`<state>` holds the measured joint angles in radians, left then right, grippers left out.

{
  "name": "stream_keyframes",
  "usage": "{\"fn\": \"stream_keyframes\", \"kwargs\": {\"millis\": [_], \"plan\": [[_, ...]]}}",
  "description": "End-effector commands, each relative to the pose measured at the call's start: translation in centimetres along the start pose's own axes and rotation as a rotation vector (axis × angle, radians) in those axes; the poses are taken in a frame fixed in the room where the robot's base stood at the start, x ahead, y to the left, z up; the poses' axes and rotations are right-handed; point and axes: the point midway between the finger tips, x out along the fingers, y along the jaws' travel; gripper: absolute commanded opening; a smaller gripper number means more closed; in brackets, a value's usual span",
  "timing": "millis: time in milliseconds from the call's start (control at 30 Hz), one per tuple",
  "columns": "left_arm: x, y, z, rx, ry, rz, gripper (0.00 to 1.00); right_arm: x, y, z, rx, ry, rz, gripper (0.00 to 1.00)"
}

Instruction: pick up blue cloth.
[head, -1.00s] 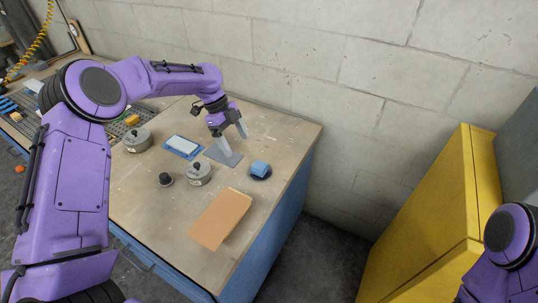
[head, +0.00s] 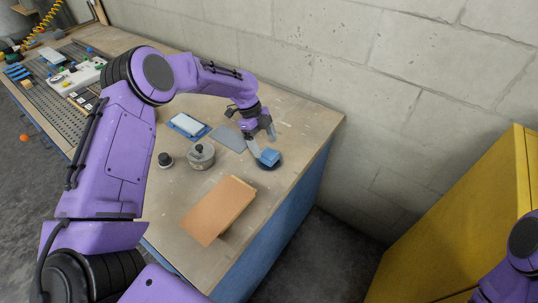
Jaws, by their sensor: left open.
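The blue cloth (head: 270,157) is a small folded piece on a dark round dish (head: 268,166) near the right edge of the workbench. My left gripper (head: 264,142) is open just above and beside the cloth, with one finger at its left and the other behind it. I cannot tell whether a finger touches it. My right arm shows only in part at the lower right; its gripper is out of view.
On the workbench (head: 160,212) stand a grey lidded pot (head: 201,157), a black knob-like piece (head: 165,160), a blue tray with a white block (head: 188,125), a grey sheet (head: 229,139) and a brown board (head: 215,212). A yellow cabinet (head: 455,220) stands at right.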

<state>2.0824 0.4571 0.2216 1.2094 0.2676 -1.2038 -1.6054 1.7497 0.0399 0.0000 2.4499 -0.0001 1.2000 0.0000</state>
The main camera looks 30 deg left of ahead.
Motion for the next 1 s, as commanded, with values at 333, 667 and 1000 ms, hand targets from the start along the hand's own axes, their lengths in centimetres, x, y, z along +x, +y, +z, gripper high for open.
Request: {"fn": "stream_keyframes", "kwargs": {"millis": [333, 667, 1000], "plan": [[4.0, -0.1, 0.0, 0.0, 0.0, 0.0, 0.83, -1.6, 0.1, -0.7, 0.0, 0.0, 0.0, 0.83], [3.9, -0.1, 0.0, -0.001, 0.0, 0.0, 0.23, -1.6, 0.1, -0.6, 0.0, 0.0, 0.0, 0.83], [3.6, -0.1, -0.1, 0.0, 0.0, -0.001, 0.23, -1.2, 0.1, -0.5, 0.0, 0.0, 0.0, 0.83]]}}
